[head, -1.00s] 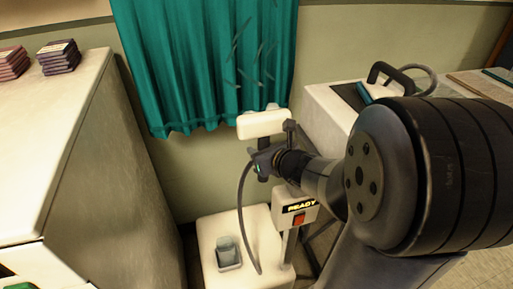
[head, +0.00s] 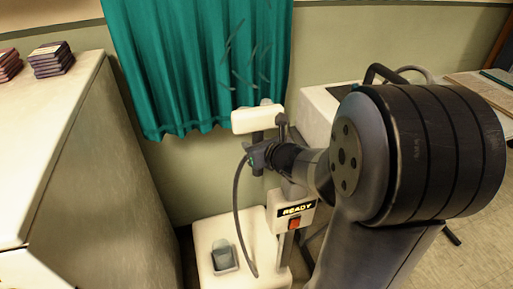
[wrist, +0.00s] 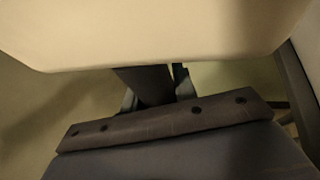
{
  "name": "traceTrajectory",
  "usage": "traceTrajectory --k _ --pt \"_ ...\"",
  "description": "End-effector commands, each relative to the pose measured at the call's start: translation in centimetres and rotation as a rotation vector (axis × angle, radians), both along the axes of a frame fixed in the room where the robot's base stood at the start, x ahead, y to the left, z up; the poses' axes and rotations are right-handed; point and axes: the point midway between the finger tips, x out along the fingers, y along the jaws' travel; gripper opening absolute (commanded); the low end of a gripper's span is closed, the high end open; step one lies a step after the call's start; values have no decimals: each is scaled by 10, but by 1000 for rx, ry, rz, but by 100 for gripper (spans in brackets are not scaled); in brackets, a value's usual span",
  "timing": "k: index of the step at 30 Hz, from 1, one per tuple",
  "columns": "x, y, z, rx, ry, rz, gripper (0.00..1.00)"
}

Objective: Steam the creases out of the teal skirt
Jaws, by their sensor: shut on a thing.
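The teal skirt (head: 185,65) hangs against the wall in the head view. Several dark crease marks (head: 230,65) show on its right half. My gripper (head: 258,156) is shut on the white steamer head (head: 255,121) by its dark handle, with the hose (head: 237,210) running down from it. The head overlaps the skirt's lower right corner in the picture; I cannot tell if they touch. In the wrist view the pale steamer head (wrist: 160,35) fills the top, with its dark handle (wrist: 150,85) below.
The steamer base (head: 205,262) stands on the floor with a lit READY sign (head: 297,210) and a small water cup (head: 222,255). A pale cabinet (head: 75,130) with stacked boxes (head: 51,60) is at left. A white table (head: 318,105) stands at right, partly behind my arm.

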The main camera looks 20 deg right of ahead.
Motion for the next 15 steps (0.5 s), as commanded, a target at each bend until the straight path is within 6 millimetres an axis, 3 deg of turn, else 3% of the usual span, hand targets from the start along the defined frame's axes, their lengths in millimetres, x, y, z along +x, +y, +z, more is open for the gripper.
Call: traceTrajectory --k 10,15 --pt "25 0 1 1 -2 1 0" --pt "25 0 16 1 -3 0 0"
